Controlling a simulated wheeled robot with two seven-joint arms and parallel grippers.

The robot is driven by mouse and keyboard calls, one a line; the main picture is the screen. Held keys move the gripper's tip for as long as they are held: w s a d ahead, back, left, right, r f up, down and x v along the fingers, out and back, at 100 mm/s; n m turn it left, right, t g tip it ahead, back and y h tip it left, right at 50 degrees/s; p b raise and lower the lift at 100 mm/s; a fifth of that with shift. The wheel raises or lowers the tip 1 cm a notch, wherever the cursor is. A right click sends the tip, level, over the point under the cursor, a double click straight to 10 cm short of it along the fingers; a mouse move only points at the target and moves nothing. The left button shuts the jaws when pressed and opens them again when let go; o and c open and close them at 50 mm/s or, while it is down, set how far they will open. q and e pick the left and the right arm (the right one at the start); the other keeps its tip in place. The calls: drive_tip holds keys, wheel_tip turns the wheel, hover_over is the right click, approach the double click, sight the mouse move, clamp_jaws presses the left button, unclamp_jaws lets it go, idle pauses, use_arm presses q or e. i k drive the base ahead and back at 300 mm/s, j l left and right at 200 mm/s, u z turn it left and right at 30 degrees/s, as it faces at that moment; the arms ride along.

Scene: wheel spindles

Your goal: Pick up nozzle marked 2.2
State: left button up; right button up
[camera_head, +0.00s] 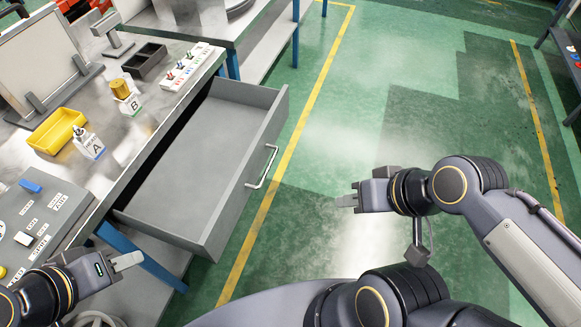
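A white rack (187,67) with several small coloured-tipped pieces, possibly nozzles, stands at the back right of the metal workbench. Its markings are too small to read, so I cannot tell which piece is marked 2.2. My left gripper (130,261) is at the lower left, in front of the bench and well apart from the rack. My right gripper (347,200) is over the floor, right of the open drawer. Both grippers appear edge-on, with no held object visible; finger gaps cannot be made out.
An open, empty grey drawer (205,160) juts out from the bench. On the bench are a yellow tray (57,131), a black bin (146,60), holders marked A (91,147) and B (130,105), and a grey panel (38,215). Green floor (400,60) is clear at right.

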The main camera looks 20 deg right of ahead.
sight(76, 128)
drive_tip(key=z, duration=0.2)
drive_tip(key=i+j+u, duration=0.1)
drive_tip(key=j+u, duration=0.15)
drive_tip(key=u, duration=0.25)
drive_tip(key=i+j+u, duration=0.2)
drive_tip(key=u, duration=0.3)
drive_tip(key=j+z, duration=0.15)
drive_tip(key=z, duration=0.25)
drive_tip(key=j+z, duration=0.2)
drive_tip(key=z, duration=0.2)
drive_tip(key=j+z, duration=0.2)
drive_tip(key=z, duration=0.15)
drive_tip(key=u, duration=0.4)
drive_tip(key=j+u, duration=0.15)
drive_tip(key=u, duration=0.2)
drive_tip(key=j+u, duration=0.1)
drive_tip(key=u, duration=0.65)
